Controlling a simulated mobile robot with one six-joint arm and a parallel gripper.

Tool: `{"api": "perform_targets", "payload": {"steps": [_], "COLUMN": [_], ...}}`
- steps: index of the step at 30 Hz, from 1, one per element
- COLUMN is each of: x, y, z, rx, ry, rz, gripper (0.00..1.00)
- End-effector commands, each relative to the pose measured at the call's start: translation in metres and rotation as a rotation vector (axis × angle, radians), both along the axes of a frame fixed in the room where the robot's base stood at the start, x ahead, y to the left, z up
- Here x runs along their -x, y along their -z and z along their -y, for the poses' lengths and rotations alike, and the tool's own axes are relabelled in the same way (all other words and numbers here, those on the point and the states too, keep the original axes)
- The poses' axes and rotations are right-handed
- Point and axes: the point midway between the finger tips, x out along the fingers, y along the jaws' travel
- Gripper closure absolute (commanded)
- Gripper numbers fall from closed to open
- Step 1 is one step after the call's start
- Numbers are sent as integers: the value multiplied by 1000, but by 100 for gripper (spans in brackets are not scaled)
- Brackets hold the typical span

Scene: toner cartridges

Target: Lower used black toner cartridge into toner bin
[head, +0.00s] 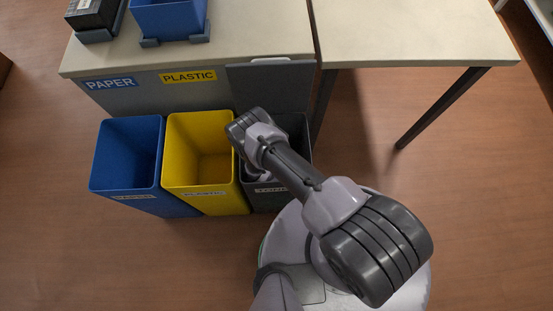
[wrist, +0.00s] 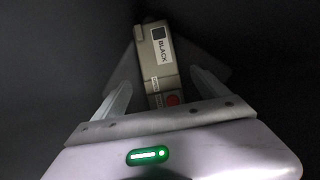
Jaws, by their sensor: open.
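The toner bin (head: 262,200) is the dark grey bin at the right of a row of three, its label partly hidden by my arm. My arm reaches down over it, and my gripper is mostly hidden there in the head view. In the wrist view the used black toner cartridge (wrist: 157,62) is grey-beige, with a white BLACK label and a red dot near its close end. My gripper (wrist: 160,88) is open, with one finger on each side of the cartridge and visible gaps beside it. Dark surfaces surround them. Whether the cartridge rests on the bin floor cannot be told.
The yellow plastic bin (head: 200,193) stands left of the toner bin, with the blue paper bin (head: 120,185) beyond it. Both look empty. A counter (head: 240,35) stands behind, holding a blue tray (head: 168,18) and a black tray (head: 92,14). Floor at the right is clear.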

Motion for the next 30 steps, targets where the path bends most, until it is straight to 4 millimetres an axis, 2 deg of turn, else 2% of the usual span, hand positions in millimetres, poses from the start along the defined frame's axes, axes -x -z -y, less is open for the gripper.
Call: {"api": "perform_targets", "payload": {"steps": [4,8,30], "x": [-3,-5,-2], "y": [-6,-32,-239], "z": [-4,-5,-1], "rx": [-2,-4,-3], "ry": [-5,-6,-1], "rz": [5,6,5], "gripper": [16,16,16]}}
